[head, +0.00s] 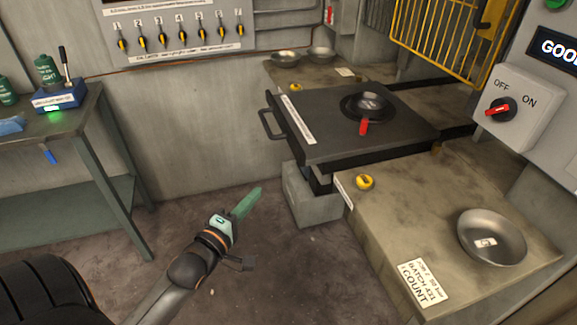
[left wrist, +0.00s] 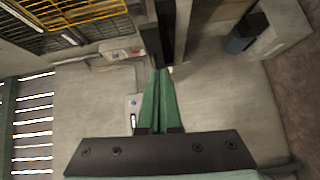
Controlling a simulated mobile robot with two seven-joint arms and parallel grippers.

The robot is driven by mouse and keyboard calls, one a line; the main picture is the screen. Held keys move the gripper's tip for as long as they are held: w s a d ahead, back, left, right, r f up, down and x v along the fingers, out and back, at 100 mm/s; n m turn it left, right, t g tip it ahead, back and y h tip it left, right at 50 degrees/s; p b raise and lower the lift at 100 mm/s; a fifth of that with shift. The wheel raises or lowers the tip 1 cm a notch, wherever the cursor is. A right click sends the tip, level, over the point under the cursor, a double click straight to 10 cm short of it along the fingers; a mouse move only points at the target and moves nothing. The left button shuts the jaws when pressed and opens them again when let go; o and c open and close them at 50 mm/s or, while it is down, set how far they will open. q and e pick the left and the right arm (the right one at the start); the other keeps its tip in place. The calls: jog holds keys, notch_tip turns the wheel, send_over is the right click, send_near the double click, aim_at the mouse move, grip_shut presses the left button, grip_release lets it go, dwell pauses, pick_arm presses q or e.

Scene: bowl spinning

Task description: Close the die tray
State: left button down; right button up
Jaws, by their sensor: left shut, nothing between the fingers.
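The die tray (head: 330,145) is a dark flat slab at the centre right of the head view. It has a bar handle (head: 268,124) on its left end and a white label strip on top. A round dark die (head: 350,110) with a red lever (head: 364,127) sits on it. My left gripper (head: 256,192) has green fingers, shut and empty, below and left of the tray, apart from the handle in the head view. The shut fingers also show in the left wrist view (left wrist: 160,75), with a dark bar beyond their tips. My right gripper is not in view.
A worktop (head: 445,180) with a metal bowl (head: 491,238) and a yellow knob (head: 364,182) stands in front of the tray. A yellow mesh guard (head: 440,40) is behind, an OFF/ON switch (head: 500,109) at right. A green bench (head: 60,125) stands left. Floor between is clear.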

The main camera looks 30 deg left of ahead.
pick_arm(q)
jog(key=r+n, duration=0.1)
send_near(296, 154)
jog(key=w+a, duration=0.2)
jog(key=a, duration=0.1)
jog(key=w+d, duration=0.2)
jog(key=w, duration=0.1)
jog(key=shift+d, duration=0.1)
jog(key=shift+w+d, duration=0.3)
jog(key=shift+w, duration=0.05)
jog(key=shift+w, duration=0.1)
